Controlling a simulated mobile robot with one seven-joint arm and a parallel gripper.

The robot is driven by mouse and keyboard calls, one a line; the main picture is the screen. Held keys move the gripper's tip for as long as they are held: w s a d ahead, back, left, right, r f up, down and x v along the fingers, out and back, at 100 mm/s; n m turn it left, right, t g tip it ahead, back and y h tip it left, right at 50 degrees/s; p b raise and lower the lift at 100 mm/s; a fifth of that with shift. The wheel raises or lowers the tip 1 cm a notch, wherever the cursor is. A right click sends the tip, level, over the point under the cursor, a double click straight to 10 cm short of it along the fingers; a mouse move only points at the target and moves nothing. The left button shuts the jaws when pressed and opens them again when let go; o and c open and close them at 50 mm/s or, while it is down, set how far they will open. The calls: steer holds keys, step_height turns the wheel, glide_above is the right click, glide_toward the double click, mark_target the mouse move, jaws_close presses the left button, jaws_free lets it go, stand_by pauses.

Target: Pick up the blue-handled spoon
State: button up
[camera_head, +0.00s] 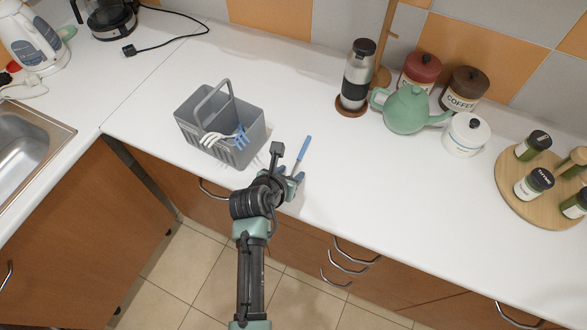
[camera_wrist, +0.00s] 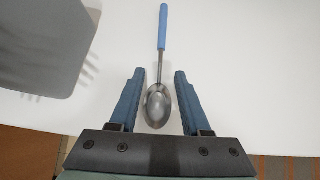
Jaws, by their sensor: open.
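The blue-handled spoon (camera_wrist: 163,30) lies on the white counter, with its handle pointing away from me in the wrist view. Its metal bowl lies between the two fingers of my gripper (camera_wrist: 157,80), with a gap on each side. The gripper is open and holds nothing. In the head view the spoon's blue handle (camera_head: 304,148) shows just beyond my gripper (camera_head: 290,177) near the counter's front edge, and the arm's end hides the bowl.
A grey caddy (camera_head: 245,155) with white and blue forks stands left of the spoon; its side shows in the wrist view (camera_wrist: 40,45). A teapot (camera_head: 405,110), flask (camera_head: 357,75), jars and a round spice tray (camera_head: 515,200) stand to the right. The counter between is clear.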

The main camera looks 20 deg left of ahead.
steer(key=shift+w+f, duration=0.25)
steer(key=shift+f, duration=0.05)
jaws_close()
stand_by(0.4)
